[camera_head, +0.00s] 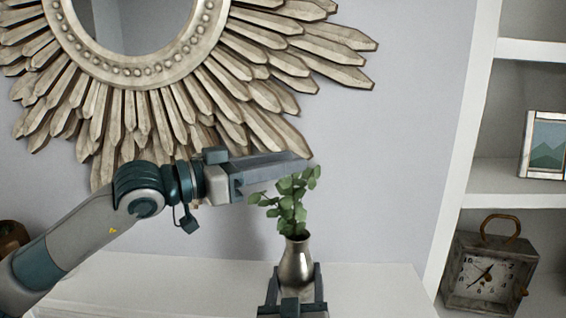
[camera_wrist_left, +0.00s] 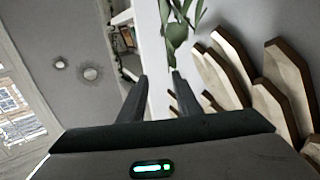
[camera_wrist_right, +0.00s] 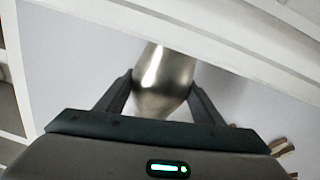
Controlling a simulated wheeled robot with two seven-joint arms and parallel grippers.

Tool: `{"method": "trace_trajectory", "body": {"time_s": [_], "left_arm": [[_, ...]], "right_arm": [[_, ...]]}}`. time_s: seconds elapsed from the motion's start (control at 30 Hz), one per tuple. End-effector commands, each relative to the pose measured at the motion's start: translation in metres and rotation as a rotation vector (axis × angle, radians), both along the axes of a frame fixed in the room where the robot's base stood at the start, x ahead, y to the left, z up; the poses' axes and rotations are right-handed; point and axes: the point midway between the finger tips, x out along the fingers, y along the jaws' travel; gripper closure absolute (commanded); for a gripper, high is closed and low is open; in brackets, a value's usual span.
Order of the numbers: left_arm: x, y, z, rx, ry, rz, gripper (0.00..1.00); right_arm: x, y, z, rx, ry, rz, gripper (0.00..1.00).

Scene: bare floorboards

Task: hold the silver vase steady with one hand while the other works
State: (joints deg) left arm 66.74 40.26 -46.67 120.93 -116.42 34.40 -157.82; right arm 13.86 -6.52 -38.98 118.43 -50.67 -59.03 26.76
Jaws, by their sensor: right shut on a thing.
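The silver vase (camera_head: 296,262) stands upright on the white surface, with green leafy sprigs (camera_head: 291,200) rising from its neck. My right gripper (camera_head: 295,270) is shut on the vase body, one finger on each side; the right wrist view shows the shiny vase (camera_wrist_right: 163,80) between its fingers. My left gripper (camera_head: 303,163) reaches in from the left, level with the top leaves and above the vase. In the left wrist view its fingers (camera_wrist_left: 160,74) are apart, with leaves (camera_wrist_left: 177,30) just beyond the tips. I cannot tell whether they touch the leaves.
A white ledge (camera_head: 170,280) runs along the wall. A sunburst mirror (camera_head: 150,75) hangs behind my left arm. White shelves (camera_head: 510,180) at the right hold a square clock (camera_head: 487,275) and a framed picture (camera_head: 545,145). The ledge right of the vase is clear.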

Motion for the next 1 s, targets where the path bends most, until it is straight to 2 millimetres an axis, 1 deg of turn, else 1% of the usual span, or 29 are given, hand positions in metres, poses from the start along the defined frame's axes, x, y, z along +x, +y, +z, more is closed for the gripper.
{"method": "trace_trajectory", "body": {"time_s": [0.17, 0.27, 0.7, 0.83, 1.0], "left_arm": [[-0.006, 0.012, -0.001, 0.001, 0.000, 0.002, 0.70], [-0.012, 0.023, -0.001, 0.002, 0.000, 0.003, 0.70], [-0.046, 0.081, -0.002, 0.002, 0.001, 0.004, 0.70], [-0.053, 0.093, -0.002, 0.000, 0.001, 0.002, 0.70], [-0.058, 0.100, -0.001, 0.001, 0.001, 0.001, 0.70]], "right_arm": [[0.000, 0.000, -0.001, -0.001, 0.002, 0.000, 0.74], [0.000, 0.000, -0.001, -0.001, 0.003, -0.002, 0.74], [0.000, 0.000, -0.001, -0.001, 0.003, -0.001, 0.74], [0.000, 0.000, -0.001, -0.001, 0.002, 0.000, 0.74], [0.000, 0.000, -0.001, -0.001, 0.002, 0.000, 0.74]]}}
